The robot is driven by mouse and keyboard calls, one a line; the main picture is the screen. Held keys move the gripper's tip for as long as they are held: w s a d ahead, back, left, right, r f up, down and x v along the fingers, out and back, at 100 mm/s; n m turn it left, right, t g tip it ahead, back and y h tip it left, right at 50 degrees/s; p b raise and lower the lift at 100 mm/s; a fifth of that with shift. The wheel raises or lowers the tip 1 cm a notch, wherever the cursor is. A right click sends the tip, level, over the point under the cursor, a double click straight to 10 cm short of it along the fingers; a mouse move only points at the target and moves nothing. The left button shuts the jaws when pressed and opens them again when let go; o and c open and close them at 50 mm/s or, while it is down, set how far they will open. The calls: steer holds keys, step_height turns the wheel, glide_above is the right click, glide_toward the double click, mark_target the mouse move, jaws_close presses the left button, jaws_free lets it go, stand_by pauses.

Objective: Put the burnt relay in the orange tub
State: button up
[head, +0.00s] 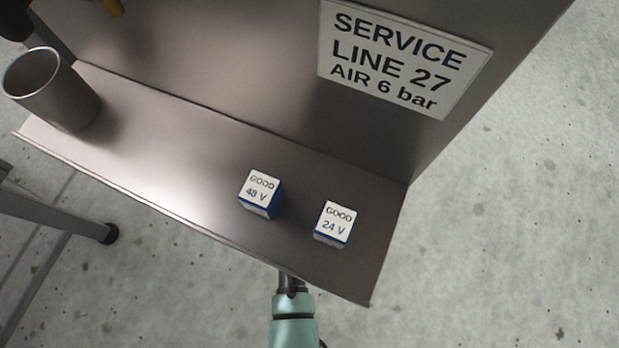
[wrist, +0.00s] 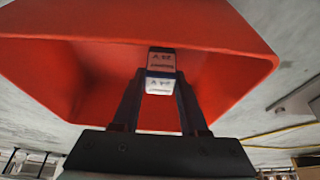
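In the wrist view my gripper (wrist: 160,98) is shut on a small block, a relay (wrist: 159,85), held between its fingertips. The relay has pale faces with small marks too small to read and a blue edge, so I cannot tell from its label whether it is the burnt one. The orange tub (wrist: 95,60), reddish here, fills the upper part of the wrist view. The relay shows against the tub's opening; I cannot tell whether it is above or inside it. The tub and my gripper are not in the head view.
In the head view two white and blue relays stand on a metal shelf (head: 180,170): one marked GOOD 48 V (head: 260,192), one GOOD 24 V (head: 334,223). A metal cup (head: 55,92) stands at the shelf's left end. A service sign (head: 400,55) is on the panel behind.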

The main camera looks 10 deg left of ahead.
steer(key=o, duration=0.4)
steer(key=d+p+v, duration=0.1)
steer(key=p+v, duration=0.5)
steer(key=v, duration=0.1)
steer(key=shift+a+r+p, duration=0.4)
steer(key=shift+a, duration=0.15)
steer(key=shift+s, duration=0.15)
